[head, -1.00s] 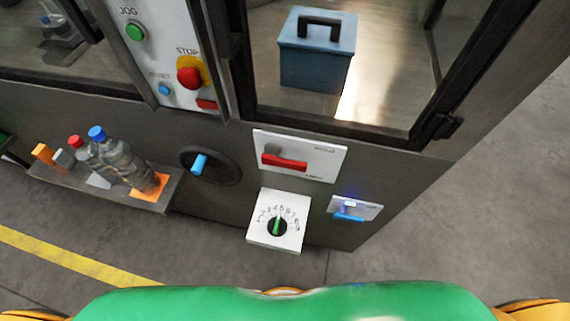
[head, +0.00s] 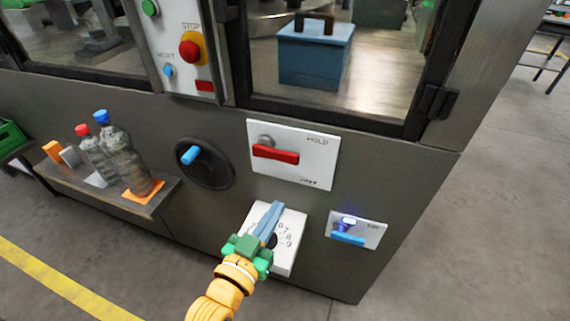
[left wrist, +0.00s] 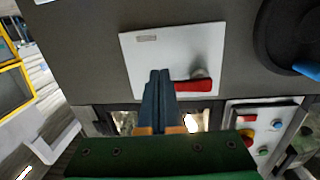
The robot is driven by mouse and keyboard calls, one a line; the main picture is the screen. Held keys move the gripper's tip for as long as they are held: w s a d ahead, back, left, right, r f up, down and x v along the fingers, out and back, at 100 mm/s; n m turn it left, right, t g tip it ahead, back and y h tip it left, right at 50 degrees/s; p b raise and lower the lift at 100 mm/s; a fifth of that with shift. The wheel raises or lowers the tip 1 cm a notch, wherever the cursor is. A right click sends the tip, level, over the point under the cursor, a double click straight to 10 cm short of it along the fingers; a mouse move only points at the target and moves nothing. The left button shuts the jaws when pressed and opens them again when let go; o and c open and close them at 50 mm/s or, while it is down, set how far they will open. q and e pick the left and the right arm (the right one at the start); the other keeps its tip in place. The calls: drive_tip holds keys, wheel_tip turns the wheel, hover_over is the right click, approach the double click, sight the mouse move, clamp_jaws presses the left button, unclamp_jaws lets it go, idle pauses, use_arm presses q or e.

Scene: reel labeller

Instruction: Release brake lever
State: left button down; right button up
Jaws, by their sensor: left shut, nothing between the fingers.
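A red lever (head: 275,154) lies roughly level on a white plate (head: 312,170) marked HOLD near its top right; the lower marking is too small to read. My left gripper (head: 276,205) is shut and empty, with its blue-grey fingers pointing up. In the head view its tips are below the lever and overlap the dial plate. In the left wrist view the gripper (left wrist: 158,72) appears in front of the white plate (left wrist: 140,55), beside the red lever (left wrist: 192,87). Contact with the lever does not show. My right gripper is not in view.
A white dial plate (head: 289,257) is partly hidden behind my left gripper. A black handwheel with a blue knob (head: 191,155) is left of the lever. A small panel with a blue lever (head: 348,239) is at right. Bottles (head: 122,150) stand on a shelf (head: 153,205).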

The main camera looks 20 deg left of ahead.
sight(277, 150)
use_arm(q)
wheel_tip(277, 150, up, 9)
drive_tip(key=s+a+n+t+y, duration=0.1)
drive_tip(key=t, duration=0.3)
drive_tip(key=shift+s+a+t, duration=0.2)
drive_tip(key=shift+a+t, duration=0.05)
drive_tip(key=shift+t, duration=0.05)
drive_tip(key=w, duration=0.9)
drive_tip(key=shift+w+d+f+p, duration=0.15)
drive_tip(key=shift+w+d+p, duration=0.1)
drive_tip(key=shift+p, duration=0.1)
drive_tip(key=shift+f, duration=0.3)
